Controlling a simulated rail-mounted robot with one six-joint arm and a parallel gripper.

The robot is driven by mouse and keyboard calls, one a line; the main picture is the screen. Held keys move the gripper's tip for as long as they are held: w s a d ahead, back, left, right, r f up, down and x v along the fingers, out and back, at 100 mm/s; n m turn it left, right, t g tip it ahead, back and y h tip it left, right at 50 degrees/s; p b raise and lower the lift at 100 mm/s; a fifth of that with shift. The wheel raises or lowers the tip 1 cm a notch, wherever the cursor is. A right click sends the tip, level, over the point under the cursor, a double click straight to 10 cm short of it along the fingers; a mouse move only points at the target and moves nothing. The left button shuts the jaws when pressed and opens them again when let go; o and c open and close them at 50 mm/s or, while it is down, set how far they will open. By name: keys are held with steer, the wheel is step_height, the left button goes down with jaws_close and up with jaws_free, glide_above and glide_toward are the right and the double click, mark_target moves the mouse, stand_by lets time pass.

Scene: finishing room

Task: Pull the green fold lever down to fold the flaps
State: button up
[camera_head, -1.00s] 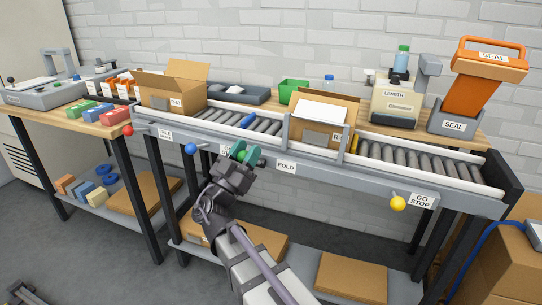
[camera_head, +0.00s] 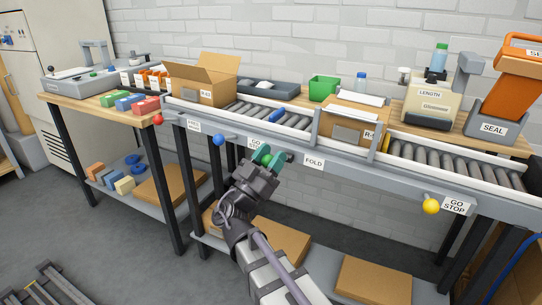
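The green fold lever's knob (camera_head: 265,152) is at the conveyor's front edge, just left of the FOLD label (camera_head: 314,161). My gripper (camera_head: 269,159) is at the knob, with its teal fingers on either side of it. The fingers hide much of the knob and the lever's arm, and I cannot tell how firmly they are closed. An R-labelled cardboard box (camera_head: 346,130) stands on the conveyor between the grey uprights. Its top looks low and nearly flat, with pale strips on it.
A blue knob (camera_head: 219,140) and a red knob (camera_head: 158,119) sit to the left, a yellow knob (camera_head: 431,206) to the right. An open carton (camera_head: 205,92) stands on the conveyor's left end. Flat cardboard lies on the shelf below.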

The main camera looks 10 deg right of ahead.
steer(key=shift+o, duration=0.8)
steer(key=shift+s, duration=0.2)
steer(key=shift+o, duration=1.1)
steer(key=shift+w, duration=0.1)
steer(key=shift+a+f, duration=0.15)
steer(key=shift+f, duration=0.05)
steer(key=b+v, duration=0.6)
steer(key=v, duration=0.4)
steer(key=shift+a, duration=0.15)
